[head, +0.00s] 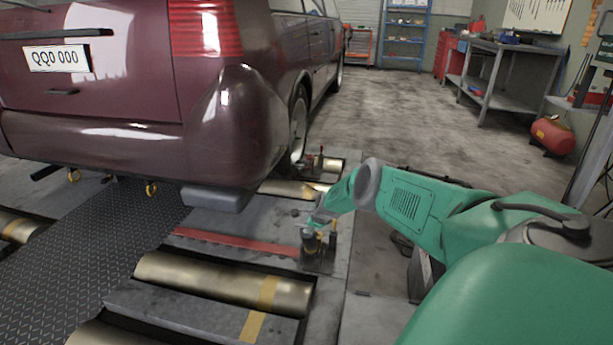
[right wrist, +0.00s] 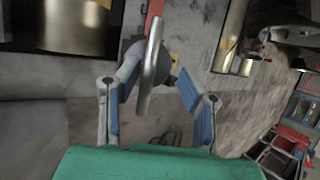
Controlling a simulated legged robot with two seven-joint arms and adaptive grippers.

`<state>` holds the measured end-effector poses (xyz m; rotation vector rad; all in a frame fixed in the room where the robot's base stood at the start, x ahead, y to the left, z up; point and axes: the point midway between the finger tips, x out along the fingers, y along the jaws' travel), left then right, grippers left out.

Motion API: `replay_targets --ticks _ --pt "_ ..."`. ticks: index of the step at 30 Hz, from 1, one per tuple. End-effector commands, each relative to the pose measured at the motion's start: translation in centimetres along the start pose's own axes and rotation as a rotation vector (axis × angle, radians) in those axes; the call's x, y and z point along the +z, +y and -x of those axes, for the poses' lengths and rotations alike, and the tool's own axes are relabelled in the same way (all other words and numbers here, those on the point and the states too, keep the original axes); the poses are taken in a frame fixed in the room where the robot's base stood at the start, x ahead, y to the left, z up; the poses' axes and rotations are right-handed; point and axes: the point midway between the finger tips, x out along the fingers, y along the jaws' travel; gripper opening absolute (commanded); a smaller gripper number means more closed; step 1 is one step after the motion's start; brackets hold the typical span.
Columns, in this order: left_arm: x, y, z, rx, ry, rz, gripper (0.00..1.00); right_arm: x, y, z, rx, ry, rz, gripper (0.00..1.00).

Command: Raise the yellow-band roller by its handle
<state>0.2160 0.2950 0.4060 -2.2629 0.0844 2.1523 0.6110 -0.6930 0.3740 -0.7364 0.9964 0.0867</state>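A brass-coloured roller (head: 215,283) lies in the floor in the front of the head view, with a yellow band (head: 268,293) near its right end. A lever unit (head: 318,250) stands on a small plate beyond that end. My right gripper (head: 317,219) is just above the lever unit. In the right wrist view my right gripper (right wrist: 155,82) is open, its two fingers apart on either side of a shiny metal handle (right wrist: 151,68). I cannot tell whether a finger touches it. My left gripper is not in view.
A maroon car (head: 120,100) stands close on the left, its rear bumper above the rollers. Another lever unit (head: 318,163) is farther back by the wheel. A red strip (head: 235,241) crosses the floor plate. Open floor lies beyond, with a workbench (head: 505,75) at the back right.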

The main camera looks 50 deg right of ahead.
Motion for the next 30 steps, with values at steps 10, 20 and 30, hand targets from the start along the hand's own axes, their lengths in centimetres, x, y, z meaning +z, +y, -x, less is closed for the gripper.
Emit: replay_targets --ticks 10,20,30 --pt "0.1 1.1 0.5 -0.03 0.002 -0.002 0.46 0.0 -0.6 1.9 -0.006 0.001 0.001 0.32" --pt "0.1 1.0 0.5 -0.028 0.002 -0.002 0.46 0.3 -0.5 6.7 -0.007 0.001 0.001 0.32" --pt "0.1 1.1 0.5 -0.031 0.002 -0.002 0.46 0.3 -0.3 11.2 -0.005 0.003 0.0 0.32"
